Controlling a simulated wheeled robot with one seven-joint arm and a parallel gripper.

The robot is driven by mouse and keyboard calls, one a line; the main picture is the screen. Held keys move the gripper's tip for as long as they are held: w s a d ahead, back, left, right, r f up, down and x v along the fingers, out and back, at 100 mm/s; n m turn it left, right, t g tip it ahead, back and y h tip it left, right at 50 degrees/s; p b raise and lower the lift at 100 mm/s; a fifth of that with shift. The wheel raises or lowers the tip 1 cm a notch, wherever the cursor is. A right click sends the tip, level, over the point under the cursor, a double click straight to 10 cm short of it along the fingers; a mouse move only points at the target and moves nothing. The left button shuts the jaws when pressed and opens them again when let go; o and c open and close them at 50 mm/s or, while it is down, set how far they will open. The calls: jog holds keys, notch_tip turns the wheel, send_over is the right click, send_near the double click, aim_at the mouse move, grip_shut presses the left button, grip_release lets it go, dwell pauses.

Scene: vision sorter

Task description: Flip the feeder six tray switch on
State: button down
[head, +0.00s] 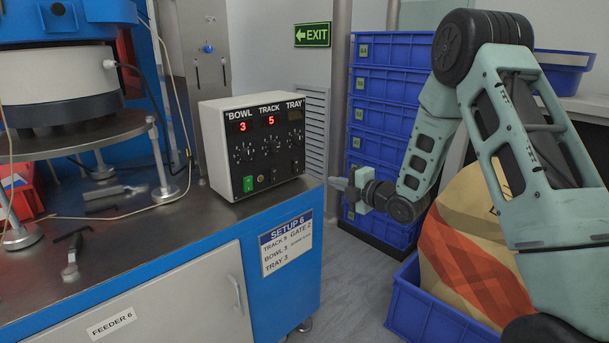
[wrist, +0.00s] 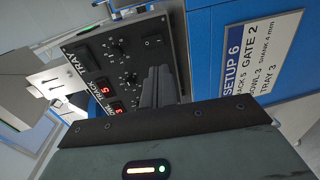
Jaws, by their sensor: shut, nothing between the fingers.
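The feeder control box (head: 255,145) stands on the bench with a black front panel. Its bowl display reads 3 and its track display reads 5; both are lit red. The tray display (head: 294,114) is dark. In the wrist view the panel (wrist: 125,65) appears turned sideways, and a black rocker switch (wrist: 152,41) shows at the end of the tray column. Its position is too small to tell. My gripper (head: 338,183) is shut and empty, to the right of the box and apart from it. Its closed fingers (wrist: 157,88) cover part of the panel in the wrist view.
A green lit switch (head: 248,184) is at the panel's lower left. A setup card (head: 286,246) on the bench front reads tray 3. Blue crates (head: 392,130) are stacked behind my arm. A blue bin (head: 408,305) holding a sack (head: 465,250) stands below it.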

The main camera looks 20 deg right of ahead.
aim_at(298, 171)
jog(key=b+x, duration=0.1)
jog(key=x, duration=1.2)
jog(key=shift+a+f, duration=0.1)
jog(key=shift+w+f+b, duration=0.15)
jog(key=shift+f+b, duration=0.1)
jog(key=shift+b, duration=0.4)
jog(key=shift+r, duration=0.2)
